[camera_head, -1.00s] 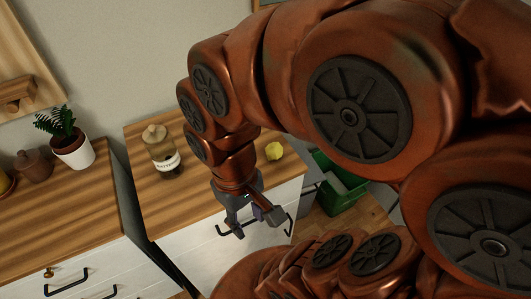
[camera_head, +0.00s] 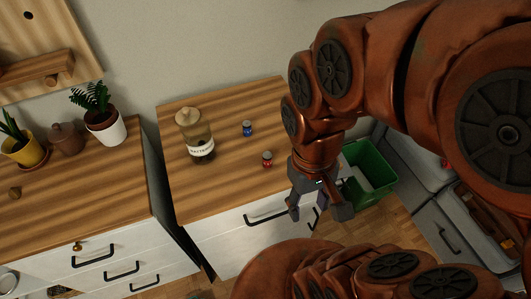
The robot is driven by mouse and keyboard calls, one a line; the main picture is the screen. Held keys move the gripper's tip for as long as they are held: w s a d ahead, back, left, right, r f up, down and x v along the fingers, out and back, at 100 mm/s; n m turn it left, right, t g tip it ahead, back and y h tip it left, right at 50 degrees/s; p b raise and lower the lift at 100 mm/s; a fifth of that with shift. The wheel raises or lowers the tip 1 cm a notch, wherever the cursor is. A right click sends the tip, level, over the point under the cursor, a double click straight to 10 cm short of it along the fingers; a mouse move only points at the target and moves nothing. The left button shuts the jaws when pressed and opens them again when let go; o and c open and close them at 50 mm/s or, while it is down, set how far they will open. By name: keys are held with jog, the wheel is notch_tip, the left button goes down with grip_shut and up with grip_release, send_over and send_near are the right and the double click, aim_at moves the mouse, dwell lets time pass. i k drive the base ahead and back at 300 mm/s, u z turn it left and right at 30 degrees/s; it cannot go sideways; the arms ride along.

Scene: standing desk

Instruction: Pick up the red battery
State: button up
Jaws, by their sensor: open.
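The red battery (camera_head: 267,159) stands on the wooden top of a white drawer cabinet (camera_head: 225,185), near its front edge. A blue battery (camera_head: 247,129) stands a little behind it and to the left. A glass jar (camera_head: 201,150) with a label that seems to read "BATTERIES" and a wooden lid stands to their left. My gripper (camera_head: 318,212) is open and empty, pointing down. In the picture it is to the right of and below the red battery, apart from it, by the cabinet's front right corner.
A green bin (camera_head: 371,186) stands on the floor right of the cabinet, beside grey containers. A second cabinet at the left holds a potted fern (camera_head: 105,125), a brown lidded pot (camera_head: 66,139) and a yellow pot (camera_head: 25,150). The cabinet top around the batteries is mostly clear.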

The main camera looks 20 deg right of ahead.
aim_at(267, 155)
jog(key=u, duration=0.55)
jog(key=k, duration=1.3)
jog(key=u, duration=0.3)
jog(key=i, duration=0.85)
jog(key=u, duration=0.4)
